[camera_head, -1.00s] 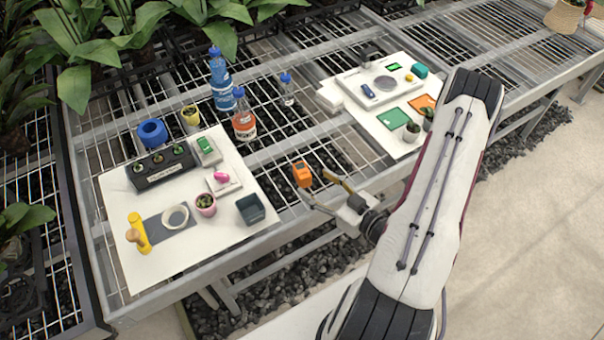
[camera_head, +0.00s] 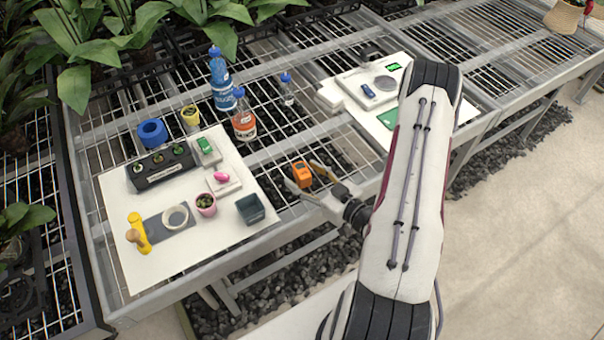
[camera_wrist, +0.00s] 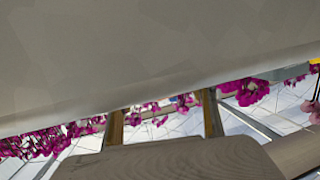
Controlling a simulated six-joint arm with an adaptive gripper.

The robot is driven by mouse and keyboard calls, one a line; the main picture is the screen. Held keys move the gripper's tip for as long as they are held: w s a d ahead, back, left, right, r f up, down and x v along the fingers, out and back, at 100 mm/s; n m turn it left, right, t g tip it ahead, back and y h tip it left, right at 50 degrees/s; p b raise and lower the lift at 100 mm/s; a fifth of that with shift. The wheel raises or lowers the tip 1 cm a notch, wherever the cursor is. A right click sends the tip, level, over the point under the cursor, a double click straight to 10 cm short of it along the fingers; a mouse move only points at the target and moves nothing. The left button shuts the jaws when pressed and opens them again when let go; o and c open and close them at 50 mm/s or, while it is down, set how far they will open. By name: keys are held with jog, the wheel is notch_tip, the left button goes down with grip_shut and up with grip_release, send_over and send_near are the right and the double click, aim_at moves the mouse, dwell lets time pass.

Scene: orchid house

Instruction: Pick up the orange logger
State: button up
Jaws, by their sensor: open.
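The orange logger (camera_head: 301,175), a small boxy thing with a dark front, sits at the wire-mesh bench, right of the white board with pots. My gripper (camera_head: 305,181) is open, its fingers spread to either side of the logger in the head view. I cannot tell whether they touch it. In the wrist view the two fingers of my gripper (camera_wrist: 163,120) stand apart. I cannot make out the logger there; a large plain beige surface fills the top of that view.
The left white board (camera_head: 120,266) holds a dark square pot (camera_head: 250,209), a potted plant (camera_head: 206,205) and a yellow-handled tool (camera_head: 139,233). Bottles (camera_head: 243,116) stand behind. Mesh behind the logger is clear.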

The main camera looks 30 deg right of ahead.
aim_at(306, 173)
jog(key=shift+c, duration=0.3)
jog(key=c, duration=1.5)
jog(key=shift+o, duration=0.2)
jog(key=shift+r, duration=0.1)
jog(key=shift+r, duration=4.9)
